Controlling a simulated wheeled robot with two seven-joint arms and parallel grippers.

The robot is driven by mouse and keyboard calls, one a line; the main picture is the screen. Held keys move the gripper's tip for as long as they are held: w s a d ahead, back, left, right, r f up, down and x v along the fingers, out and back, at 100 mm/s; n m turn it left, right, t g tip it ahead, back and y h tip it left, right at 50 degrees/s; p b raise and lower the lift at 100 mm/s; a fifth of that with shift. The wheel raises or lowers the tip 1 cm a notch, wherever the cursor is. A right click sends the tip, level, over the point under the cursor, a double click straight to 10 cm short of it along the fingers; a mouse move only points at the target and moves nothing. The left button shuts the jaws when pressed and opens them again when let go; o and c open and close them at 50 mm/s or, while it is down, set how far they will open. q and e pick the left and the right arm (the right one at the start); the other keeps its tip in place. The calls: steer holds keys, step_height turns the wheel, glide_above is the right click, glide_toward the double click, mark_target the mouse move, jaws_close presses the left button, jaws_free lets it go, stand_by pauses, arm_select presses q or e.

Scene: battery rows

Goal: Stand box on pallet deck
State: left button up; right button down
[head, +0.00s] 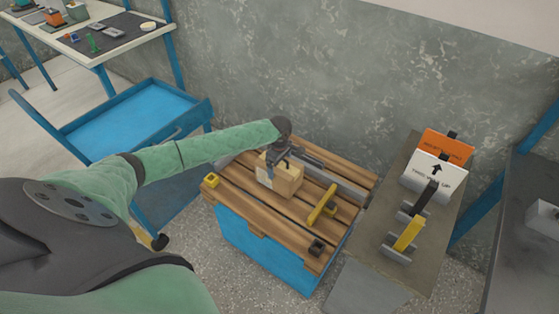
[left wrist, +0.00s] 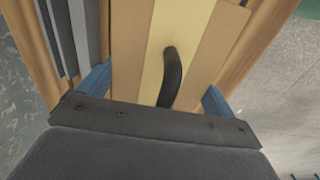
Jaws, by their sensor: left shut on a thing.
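A tan cardboard box (head: 284,181) with a pale label is at the middle of the wooden pallet deck (head: 258,214). It looks upright; I cannot tell whether its underside touches the slats. My left gripper (head: 277,160) reaches over it from above and is shut on it. In the left wrist view the box (left wrist: 207,50), with a pale tape strip down its top, sits between the blue fingers of my left gripper (left wrist: 155,90). A dark curved piece covers part of the tape. My right gripper is not in view.
A grey bench (head: 443,230) with signs and holders stands to the right, a blue cart (head: 130,115) to the left.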

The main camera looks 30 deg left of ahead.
arm_select(q)
steer(key=shift+w+f, duration=0.1)
steer(key=shift+f, duration=0.1)
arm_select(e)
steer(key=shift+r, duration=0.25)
arm_select(q)
steer(key=o, duration=1.8)
steer(key=shift+f, duration=0.25)
steer(key=shift+c, duration=0.2)
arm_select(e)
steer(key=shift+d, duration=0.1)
arm_select(q)
steer(key=shift+r, duration=0.1)
